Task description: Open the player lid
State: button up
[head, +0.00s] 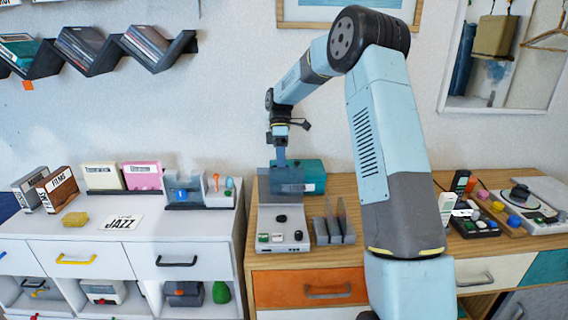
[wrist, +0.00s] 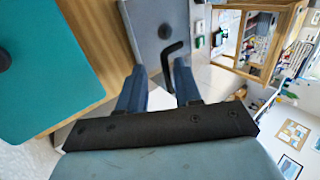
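The player (head: 283,238) is a light grey box on the wooden cabinet top, with a dark knob and small buttons on its deck. A dark see-through panel (head: 287,182), which looks like its lid, stands raised at the player's rear. My gripper (head: 281,162) is just above this panel and points down. In the wrist view my gripper (wrist: 160,72) has its two blue fingers apart. A black bent handle (wrist: 174,62) shows near the right fingertip. I cannot tell if they touch. The grey surface with a round black knob (wrist: 167,31) lies beyond.
A teal box (head: 313,176) stands close behind the player. A rack of dark upright panels (head: 333,229) is just to its right. A second player (head: 527,204) and a tray of coloured knobs stand further right. A white shelf unit (head: 130,255) is on the left.

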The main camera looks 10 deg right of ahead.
jog(key=v, duration=1.2)
jog(key=shift+f, duration=0.1)
